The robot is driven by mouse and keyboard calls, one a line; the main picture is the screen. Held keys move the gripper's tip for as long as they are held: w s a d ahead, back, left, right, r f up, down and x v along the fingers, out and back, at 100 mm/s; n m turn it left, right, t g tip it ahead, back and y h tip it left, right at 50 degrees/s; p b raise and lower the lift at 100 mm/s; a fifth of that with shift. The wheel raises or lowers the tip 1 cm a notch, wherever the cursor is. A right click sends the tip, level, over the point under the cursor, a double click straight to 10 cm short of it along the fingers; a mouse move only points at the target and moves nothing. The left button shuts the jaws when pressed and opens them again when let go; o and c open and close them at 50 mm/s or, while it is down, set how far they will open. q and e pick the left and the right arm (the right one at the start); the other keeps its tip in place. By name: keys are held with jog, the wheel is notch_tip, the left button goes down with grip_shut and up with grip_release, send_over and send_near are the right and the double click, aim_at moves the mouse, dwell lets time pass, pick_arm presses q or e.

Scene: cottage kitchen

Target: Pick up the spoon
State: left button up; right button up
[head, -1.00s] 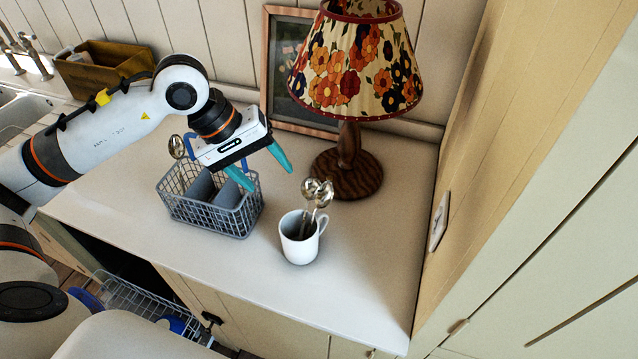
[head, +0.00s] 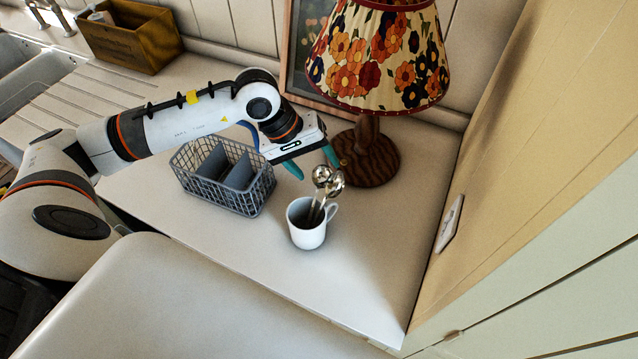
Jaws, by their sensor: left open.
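Two metal spoons (head: 324,184) stand bowl-up in a white mug (head: 304,236) on the counter, leaning toward the mug's handle side. Their lower ends are hidden inside the mug. My left gripper (head: 311,166) is open, its teal fingers pointing down. It is just behind and above the mug, close to the spoon bowls. One finger shows left of the spoons, and the other is partly seen behind them, near the lamp base. Nothing shows between the fingers. I cannot tell whether they touch the spoons. My right gripper is not in view.
A grey wire basket (head: 263,198) with dividers stands left of the mug. A floral-shaded lamp (head: 378,62) and a picture frame (head: 296,57) stand behind. A wooden box (head: 130,45) is at the back left. The counter (head: 375,262) is clear right of the mug.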

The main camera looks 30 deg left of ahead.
aim_at(324, 178)
pick_arm(q)
jog(key=x, duration=0.1)
jog(key=p+x, duration=0.1)
jog(key=x, duration=0.1)
jog(key=shift+s+d+p, duration=0.25)
jog(key=shift+d+p, duration=0.05)
jog(key=shift+w+f, duration=0.1)
jog(key=shift+f, duration=0.25)
jog(key=c, duration=1)
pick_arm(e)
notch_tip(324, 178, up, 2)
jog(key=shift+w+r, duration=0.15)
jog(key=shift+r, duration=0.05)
